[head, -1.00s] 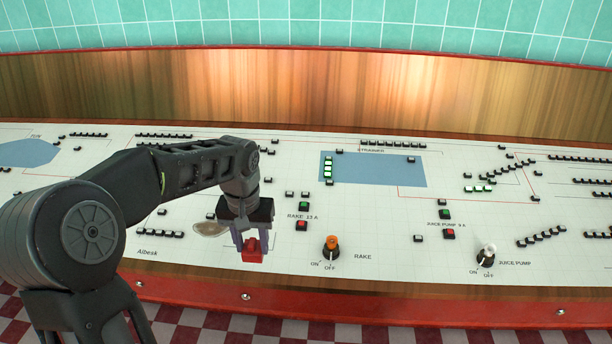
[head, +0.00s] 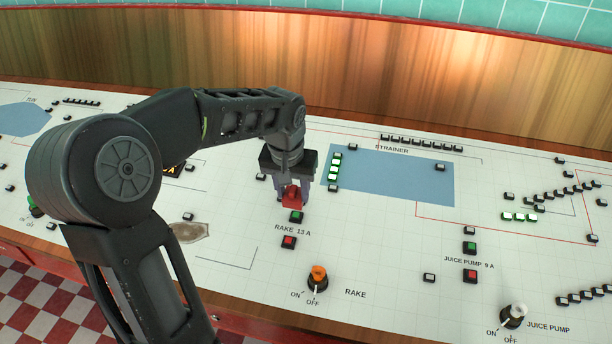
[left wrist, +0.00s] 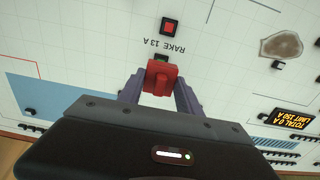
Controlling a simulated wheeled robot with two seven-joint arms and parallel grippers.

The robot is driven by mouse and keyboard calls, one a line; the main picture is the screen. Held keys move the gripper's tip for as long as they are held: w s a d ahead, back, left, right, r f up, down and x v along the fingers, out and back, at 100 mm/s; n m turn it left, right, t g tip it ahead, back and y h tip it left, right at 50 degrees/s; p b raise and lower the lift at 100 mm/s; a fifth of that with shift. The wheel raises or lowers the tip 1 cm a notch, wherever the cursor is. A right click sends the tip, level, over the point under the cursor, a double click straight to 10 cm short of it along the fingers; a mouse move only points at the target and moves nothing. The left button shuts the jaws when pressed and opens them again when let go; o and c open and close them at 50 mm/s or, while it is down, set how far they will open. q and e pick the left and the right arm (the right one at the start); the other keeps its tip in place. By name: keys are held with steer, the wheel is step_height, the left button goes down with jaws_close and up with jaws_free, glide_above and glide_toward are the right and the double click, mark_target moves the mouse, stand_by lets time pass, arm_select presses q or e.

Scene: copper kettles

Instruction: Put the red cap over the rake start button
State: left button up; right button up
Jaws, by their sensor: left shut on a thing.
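My left gripper (head: 292,197) is shut on the red cap (head: 292,196), which also shows between the fingers in the left wrist view (left wrist: 160,77). In the head view the cap is just behind the green rake start button (head: 296,217), above the "RAKE 13 A" label. In the left wrist view the cap hides most of this green button (left wrist: 161,59). The gap between cap and panel is hard to judge. The red rake button (head: 288,242) sits in front of the green one and is uncovered; it also shows in the left wrist view (left wrist: 170,26). My right gripper is not in view.
The orange-topped rake switch (head: 318,277) stands up in front of these buttons. A brownish oval patch (head: 190,232) lies to the left. The blue strainer area (head: 400,180) is to the right. The juice pump's green button (head: 470,247) and red button (head: 470,276) are further right.

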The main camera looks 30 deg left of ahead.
arm_select(q)
steer(key=shift+s, duration=0.1)
steer(key=shift+f, duration=0.1)
steer(key=b, duration=0.4)
glide_above(296, 215)
steer(key=s, duration=0.1)
steer(key=shift+d+f, duration=0.15)
steer(key=shift+f, duration=2.4)
steer(key=shift+w+f+b, duration=0.15)
steer(key=shift+f+b, duration=0.65)
steer(key=shift+f, duration=0.35)
stand_by(0.5)
steer(key=o, duration=1.4)
steer(key=shift+r, duration=0.15)
